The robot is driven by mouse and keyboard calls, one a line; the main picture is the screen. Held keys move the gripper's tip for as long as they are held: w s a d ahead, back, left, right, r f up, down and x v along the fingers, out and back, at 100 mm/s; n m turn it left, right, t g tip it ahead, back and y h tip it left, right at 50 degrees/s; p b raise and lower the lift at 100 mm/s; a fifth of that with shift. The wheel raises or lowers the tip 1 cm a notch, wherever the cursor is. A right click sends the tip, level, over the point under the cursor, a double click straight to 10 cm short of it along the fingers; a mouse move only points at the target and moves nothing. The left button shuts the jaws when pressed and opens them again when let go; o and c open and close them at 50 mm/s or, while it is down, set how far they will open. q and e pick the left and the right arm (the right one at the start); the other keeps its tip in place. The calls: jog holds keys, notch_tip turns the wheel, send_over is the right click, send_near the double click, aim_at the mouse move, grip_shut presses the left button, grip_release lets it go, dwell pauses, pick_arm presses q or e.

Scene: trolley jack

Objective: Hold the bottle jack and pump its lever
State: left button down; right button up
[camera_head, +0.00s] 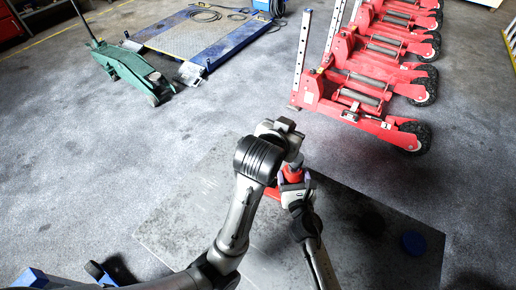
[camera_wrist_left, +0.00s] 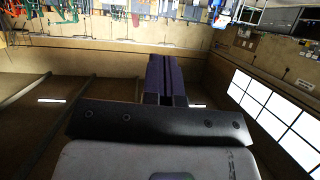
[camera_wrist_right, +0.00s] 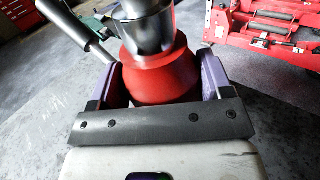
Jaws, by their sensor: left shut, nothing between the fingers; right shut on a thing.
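The bottle jack (camera_head: 294,173) is red and stands on the dark floor plate, partly hidden by my arms. In the right wrist view its red tapered body (camera_wrist_right: 160,78) sits between my right fingers, with a silver metal part (camera_wrist_right: 143,30) above. My right gripper (camera_head: 293,183) is shut on this body. A grey rod (camera_wrist_right: 75,25) at upper left in that view may be the lever; I cannot be sure. My left gripper (camera_wrist_left: 166,80) is shut and empty, its purple fingers together. In the head view the left wrist is above and just left of the jack.
The dark floor plate (camera_head: 180,225) lies under the jack, with a blue disc (camera_head: 413,242) at its right. Red wheeled lifting units (camera_head: 362,98) stand at upper right. A green trolley jack (camera_head: 127,66) and a blue-edged platform (camera_head: 200,35) are at upper left. Floor between is clear.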

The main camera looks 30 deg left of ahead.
pick_arm(q)
jog(key=s+a+f+m+g+y, duration=0.2)
jog(key=s+f+g+y, duration=0.1)
jog(key=f+g+y, duration=0.2)
jog(key=shift+a+f+g+y, duration=0.15)
jog(key=shift+f+g+y, duration=0.2)
jog(key=shift+g+y, duration=0.25)
jog(key=x, duration=1)
jog(key=shift+f, duration=0.15)
jog(key=shift+s+a+f, duration=0.2)
jog(key=shift+a+f, duration=0.25)
jog(key=shift+f, duration=0.1)
jog(key=shift+s+a+f, duration=0.25)
jog(key=shift+a+f, duration=0.2)
jog(key=shift+f, duration=0.1)
jog(key=shift+s+a+f, duration=0.1)
jog(key=shift+a+f, duration=0.15)
jog(key=shift+f, duration=0.15)
